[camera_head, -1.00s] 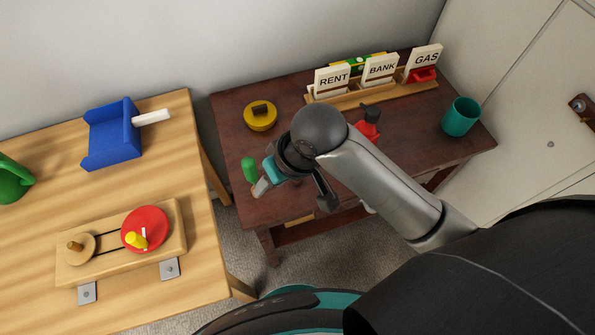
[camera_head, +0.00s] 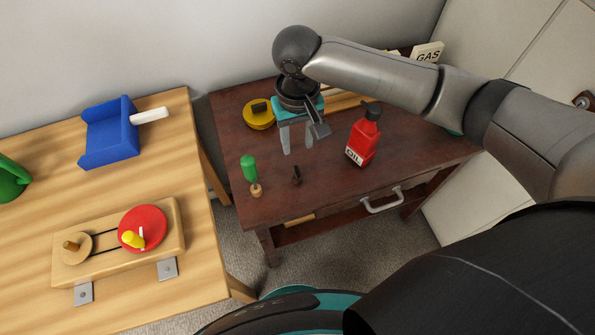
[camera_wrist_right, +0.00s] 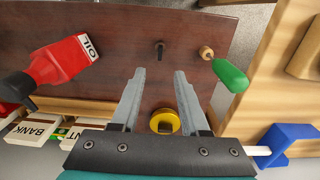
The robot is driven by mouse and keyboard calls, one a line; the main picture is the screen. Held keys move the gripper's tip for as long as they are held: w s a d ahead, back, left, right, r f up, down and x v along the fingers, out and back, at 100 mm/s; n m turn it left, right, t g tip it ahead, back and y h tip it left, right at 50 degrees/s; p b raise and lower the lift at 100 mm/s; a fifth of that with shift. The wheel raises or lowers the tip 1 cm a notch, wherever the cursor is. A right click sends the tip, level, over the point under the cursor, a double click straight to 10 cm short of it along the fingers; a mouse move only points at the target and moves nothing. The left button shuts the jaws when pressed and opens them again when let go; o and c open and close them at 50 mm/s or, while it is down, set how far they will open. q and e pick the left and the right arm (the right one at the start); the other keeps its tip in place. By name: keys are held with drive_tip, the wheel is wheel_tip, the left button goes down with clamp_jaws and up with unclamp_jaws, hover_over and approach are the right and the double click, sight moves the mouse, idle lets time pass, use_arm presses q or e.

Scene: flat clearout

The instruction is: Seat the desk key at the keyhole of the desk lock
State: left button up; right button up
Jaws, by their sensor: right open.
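A green-headed piece (camera_head: 249,168), which looks like the desk key, stands near the left front of the dark desk. Its lower end meets a small round tan piece (camera_head: 256,190), which appears to be the desk lock. In the right wrist view the green head (camera_wrist_right: 230,76) leans away from the tan piece (camera_wrist_right: 206,53). Whether its tip is inside the keyhole is hidden. My right gripper (camera_head: 298,148) is open and empty above the desk, behind and to the right of the green piece. My left gripper is out of view.
A small dark upright peg (camera_head: 296,175) stands right of the green piece. A red oil bottle (camera_head: 364,138) and a yellow disc with a dark block (camera_head: 259,115) are on the desk. A drawer handle (camera_head: 382,201) sticks out in front.

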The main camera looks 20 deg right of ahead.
sight(298, 169)
wheel_tip(298, 169, down, 8)
drive_tip(key=shift+r+b, duration=0.15)
drive_tip(key=shift+b, duration=1)
wheel_tip(298, 169, down, 4)
drive_tip(key=shift+r+b, duration=0.15)
drive_tip(key=shift+b, duration=0.8)
drive_tip(key=shift+f, duration=0.35)
drive_tip(key=shift+r, duration=0.1)
drive_tip(key=shift+c, duration=1)
drive_tip(key=c, duration=0.3)
drive_tip(key=shift+c, duration=0.9)
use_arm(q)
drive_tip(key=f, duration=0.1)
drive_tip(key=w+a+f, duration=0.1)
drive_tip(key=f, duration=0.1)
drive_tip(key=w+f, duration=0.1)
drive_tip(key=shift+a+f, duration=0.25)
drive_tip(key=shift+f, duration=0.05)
use_arm(e)
clamp_jaws()
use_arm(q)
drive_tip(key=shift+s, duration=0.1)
